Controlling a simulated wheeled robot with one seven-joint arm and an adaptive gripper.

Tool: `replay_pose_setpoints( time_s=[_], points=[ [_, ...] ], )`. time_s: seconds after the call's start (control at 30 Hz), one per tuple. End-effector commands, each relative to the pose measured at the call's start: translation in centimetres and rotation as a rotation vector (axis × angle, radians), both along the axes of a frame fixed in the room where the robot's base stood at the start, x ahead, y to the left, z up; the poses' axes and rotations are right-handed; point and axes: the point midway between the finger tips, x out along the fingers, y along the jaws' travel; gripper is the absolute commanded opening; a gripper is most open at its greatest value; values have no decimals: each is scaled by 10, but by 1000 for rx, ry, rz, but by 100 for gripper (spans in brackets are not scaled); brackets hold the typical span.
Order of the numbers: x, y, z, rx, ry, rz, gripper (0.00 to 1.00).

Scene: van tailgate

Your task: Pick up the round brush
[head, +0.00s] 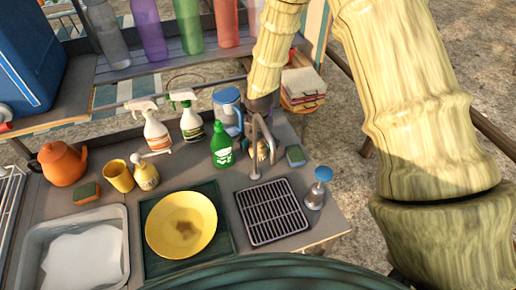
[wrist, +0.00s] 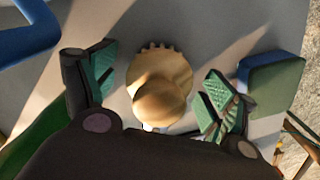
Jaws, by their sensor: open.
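The round brush (head: 259,154) stands on the grey counter behind the tap, partly hidden by the tap and my gripper in the head view. In the wrist view the brush (wrist: 160,95) shows as a tan, round, knobbed shape with a toothed edge. My gripper (head: 261,122) points down over it from above. In the wrist view its green-padded fingers are open, one on each side of the brush, with a visible gap on both sides. Its lower end is hidden by the gripper body.
A blue-green sponge (head: 295,155) lies right of the brush. A green bottle (head: 222,146) and a blue pitcher (head: 228,106) stand left of it. A blue-topped dispenser (head: 318,190) stands front right.

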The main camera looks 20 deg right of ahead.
Motion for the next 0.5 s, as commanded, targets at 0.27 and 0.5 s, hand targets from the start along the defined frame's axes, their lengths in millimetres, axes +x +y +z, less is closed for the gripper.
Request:
replay_pose_setpoints(
  time_s=[0.27, 0.5],
  points=[
    [0, 0, 0, 0, 0, 0, 50],
    [0, 0, 0, 0, 0, 0, 34]
  ],
)
